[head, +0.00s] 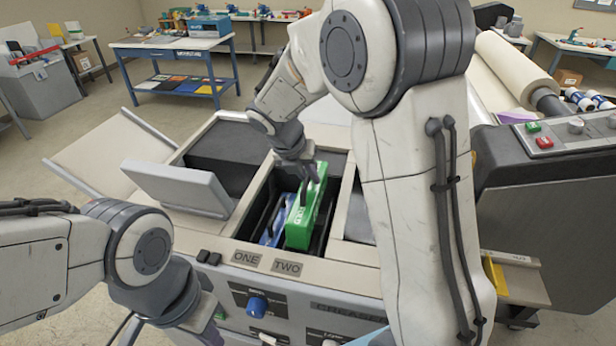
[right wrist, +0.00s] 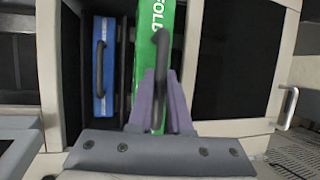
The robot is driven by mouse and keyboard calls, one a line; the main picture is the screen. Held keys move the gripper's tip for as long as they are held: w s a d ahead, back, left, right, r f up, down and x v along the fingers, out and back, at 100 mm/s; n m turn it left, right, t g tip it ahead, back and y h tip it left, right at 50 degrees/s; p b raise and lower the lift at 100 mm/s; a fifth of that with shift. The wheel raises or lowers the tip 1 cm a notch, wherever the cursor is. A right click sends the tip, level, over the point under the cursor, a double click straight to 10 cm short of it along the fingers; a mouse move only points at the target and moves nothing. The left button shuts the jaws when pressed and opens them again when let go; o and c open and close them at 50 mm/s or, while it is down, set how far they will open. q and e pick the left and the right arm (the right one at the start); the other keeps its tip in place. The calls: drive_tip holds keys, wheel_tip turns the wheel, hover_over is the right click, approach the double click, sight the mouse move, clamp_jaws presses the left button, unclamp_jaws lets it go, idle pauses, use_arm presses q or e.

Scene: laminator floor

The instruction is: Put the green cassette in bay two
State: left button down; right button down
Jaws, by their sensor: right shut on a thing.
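The green cassette (head: 303,222) is upright in the open well behind the labels ONE and TWO (head: 287,267), on the TWO side. It reaches higher than the blue cassette beside it; I cannot tell whether its bottom touches the floor of the bay. My right gripper (head: 306,180) is shut on its black top handle. In the right wrist view, the fingers (right wrist: 161,100) close on the handle above the green cassette (right wrist: 168,18). Of my left arm, only links show at the lower left; its gripper is out of view.
A blue cassette (head: 270,232) stands in bay one, left of the green one, also seen in the right wrist view (right wrist: 103,60). An open grey lid (head: 180,188) is to the left. A control panel with a blue knob (head: 257,306) is in front.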

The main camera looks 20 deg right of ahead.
drive_tip(key=shift+f+b, duration=1.3)
wheel_tip(320, 180, down, 10)
drive_tip(key=b, duration=0.5)
drive_tip(key=shift+f+b, duration=0.2)
drive_tip(key=shift+b, duration=0.15)
drive_tip(key=shift+f+b, duration=0.3)
drive_tip(key=shift+f, duration=0.45)
drive_tip(key=c, duration=0.8)
unclamp_jaws()
drive_tip(key=shift+o, duration=0.2)
